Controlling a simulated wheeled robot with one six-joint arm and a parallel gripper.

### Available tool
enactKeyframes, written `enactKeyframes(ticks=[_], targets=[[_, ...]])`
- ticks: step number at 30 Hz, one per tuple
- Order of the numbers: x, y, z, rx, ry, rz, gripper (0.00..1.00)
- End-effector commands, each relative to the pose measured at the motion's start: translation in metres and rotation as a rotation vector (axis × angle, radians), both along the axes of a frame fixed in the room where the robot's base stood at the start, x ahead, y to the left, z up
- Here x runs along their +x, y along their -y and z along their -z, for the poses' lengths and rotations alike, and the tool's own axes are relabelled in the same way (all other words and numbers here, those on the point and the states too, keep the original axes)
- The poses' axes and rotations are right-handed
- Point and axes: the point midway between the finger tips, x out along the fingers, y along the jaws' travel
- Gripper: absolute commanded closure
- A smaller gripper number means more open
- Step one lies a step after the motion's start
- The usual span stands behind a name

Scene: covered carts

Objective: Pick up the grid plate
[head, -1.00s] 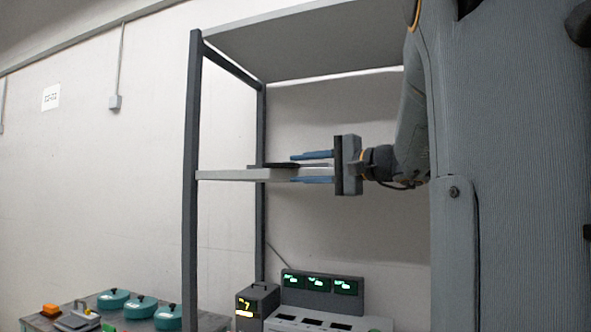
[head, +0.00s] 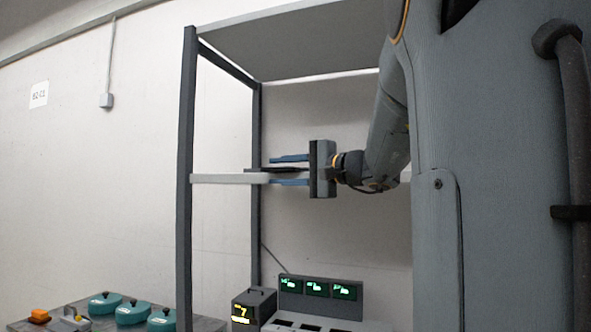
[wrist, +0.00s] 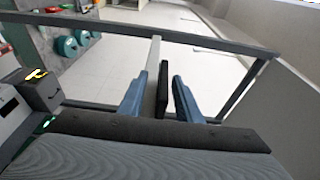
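The grid plate appears as a thin dark slab (head: 258,170) lying on the pale middle shelf (head: 225,179), partly hidden by the fingers. In the wrist view it is an edge-on dark strip (wrist: 165,92) between the fingers, against the pale edge of the shelf. My gripper (head: 288,171) reaches in from the right with its blue fingers apart, one above the plate and one low by the shelf. In the wrist view my gripper (wrist: 160,97) is open, with a clear gap between the plate and the right finger. The plate's grid pattern cannot be made out.
A dark-framed rack (head: 186,170) carries the shelf, with a grey top panel (head: 290,45) above. Below are a console with green displays (head: 317,288) and a dark box with a yellow display (head: 254,306). Teal lidded pots (head: 132,312) stand lower left.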

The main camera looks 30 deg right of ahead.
Motion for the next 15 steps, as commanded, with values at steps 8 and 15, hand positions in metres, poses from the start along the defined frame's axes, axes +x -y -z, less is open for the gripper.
enactKeyframes(ticks=[8, 15], targets=[[0.029, -0.015, -0.006, 0.001, 0.000, -0.003, 0.69], [0.033, -0.016, -0.004, 0.000, 0.000, 0.000, 0.69]])
